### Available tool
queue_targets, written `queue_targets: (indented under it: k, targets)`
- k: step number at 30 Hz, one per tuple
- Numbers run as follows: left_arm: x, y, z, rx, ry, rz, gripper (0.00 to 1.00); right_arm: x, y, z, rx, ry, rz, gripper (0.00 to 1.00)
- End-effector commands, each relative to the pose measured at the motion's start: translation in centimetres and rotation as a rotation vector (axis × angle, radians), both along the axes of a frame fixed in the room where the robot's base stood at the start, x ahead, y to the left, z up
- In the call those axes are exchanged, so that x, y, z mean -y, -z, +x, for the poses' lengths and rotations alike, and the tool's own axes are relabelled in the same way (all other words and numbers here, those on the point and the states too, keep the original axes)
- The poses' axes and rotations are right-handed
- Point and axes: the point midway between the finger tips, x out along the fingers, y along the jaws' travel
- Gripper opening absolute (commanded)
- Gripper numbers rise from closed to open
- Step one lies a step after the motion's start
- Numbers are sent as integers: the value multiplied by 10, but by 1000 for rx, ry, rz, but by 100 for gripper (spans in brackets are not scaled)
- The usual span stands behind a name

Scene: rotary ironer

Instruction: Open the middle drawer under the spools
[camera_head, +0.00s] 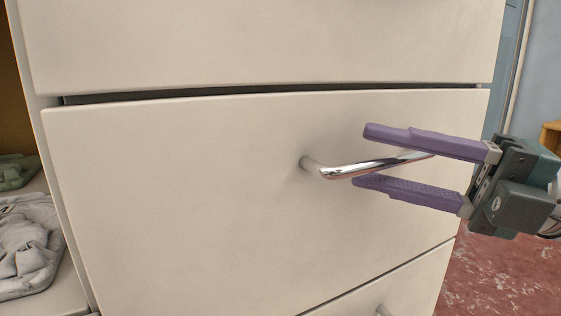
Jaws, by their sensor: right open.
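The middle drawer (190,200) has a plain cream front and fills most of the head view. Its chrome bar handle (345,170) sticks out right of the front's middle. My right gripper (360,157) comes in from the right with its purple fingers open. One finger lies above the handle bar and one below, so the bar runs between them. The upper finger hides part of the handle's right end. I cannot tell whether either finger touches the bar. A dark gap runs along the drawer's top edge. My left gripper is not in view. No spools are in view.
Folded grey cloth (25,245) and green cloth (15,172) lie on a shelf at left. Red floor (495,275) is free at right.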

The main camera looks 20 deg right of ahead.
Motion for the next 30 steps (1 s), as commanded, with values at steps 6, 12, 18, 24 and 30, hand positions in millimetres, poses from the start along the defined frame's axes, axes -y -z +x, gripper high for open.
queue_targets:
  k: [6,12,18,24,30]
  targets:
    - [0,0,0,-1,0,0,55,0,0,0,0,0,0,42]
    - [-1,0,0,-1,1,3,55,0,0,0,0,-1,0,20]
    - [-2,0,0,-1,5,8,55,0,0,0,0,-1,0,0]
    - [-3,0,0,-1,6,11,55,0,0,0,0,-1,0,0]
    - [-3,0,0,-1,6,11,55,0,0,0,0,-1,0,0]
